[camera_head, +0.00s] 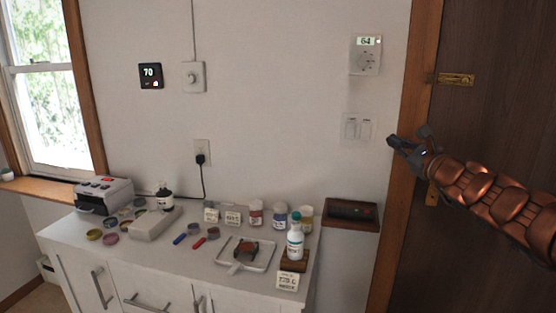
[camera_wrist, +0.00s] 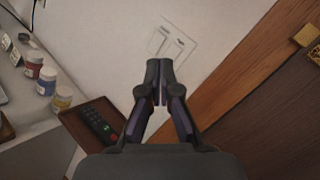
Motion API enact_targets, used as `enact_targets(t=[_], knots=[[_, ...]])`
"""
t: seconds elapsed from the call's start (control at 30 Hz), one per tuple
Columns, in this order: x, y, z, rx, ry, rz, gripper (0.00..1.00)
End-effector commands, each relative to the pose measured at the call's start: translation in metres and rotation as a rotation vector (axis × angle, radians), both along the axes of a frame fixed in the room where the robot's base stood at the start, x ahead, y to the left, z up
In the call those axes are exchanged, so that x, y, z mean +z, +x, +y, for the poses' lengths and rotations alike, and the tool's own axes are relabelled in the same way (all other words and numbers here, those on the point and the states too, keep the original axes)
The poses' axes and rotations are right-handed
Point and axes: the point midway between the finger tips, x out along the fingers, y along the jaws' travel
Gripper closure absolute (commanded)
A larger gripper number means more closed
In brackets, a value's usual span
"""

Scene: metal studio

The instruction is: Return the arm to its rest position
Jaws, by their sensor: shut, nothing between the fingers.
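My copper-coloured arm (camera_head: 490,188) reaches in from the right edge in the head view, in front of the dark wooden door. My gripper (camera_head: 392,142) points left, in front of the door frame and to the right of the white light switches (camera_head: 357,128). In the wrist view my gripper (camera_wrist: 159,68) is shut, with the fingertips together and nothing between them. The light switches (camera_wrist: 172,42) show just beyond the fingertips there; I cannot tell the exact gap.
A white cabinet (camera_head: 75,232) holds jars, tools and a tray. The door (camera_head: 500,110) has a brass latch (camera_head: 456,79).

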Motion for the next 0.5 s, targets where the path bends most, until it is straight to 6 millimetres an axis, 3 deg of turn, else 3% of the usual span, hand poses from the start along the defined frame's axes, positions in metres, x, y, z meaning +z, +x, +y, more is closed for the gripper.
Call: enact_targets(t=[0.03,0.1,0.23,0.37,0.5], knots=[[0.014,-0.010,0.030,0.057,-0.067,-0.022,1.00],[0.022,-0.025,0.068,0.130,-0.169,-0.049,1.00],[0.029,-0.063,0.140,0.284,-0.368,-0.100,1.00],[0.019,-0.109,0.204,0.446,-0.581,-0.142,1.00],[-0.010,-0.168,0.258,0.636,-0.827,-0.172,1.00]])
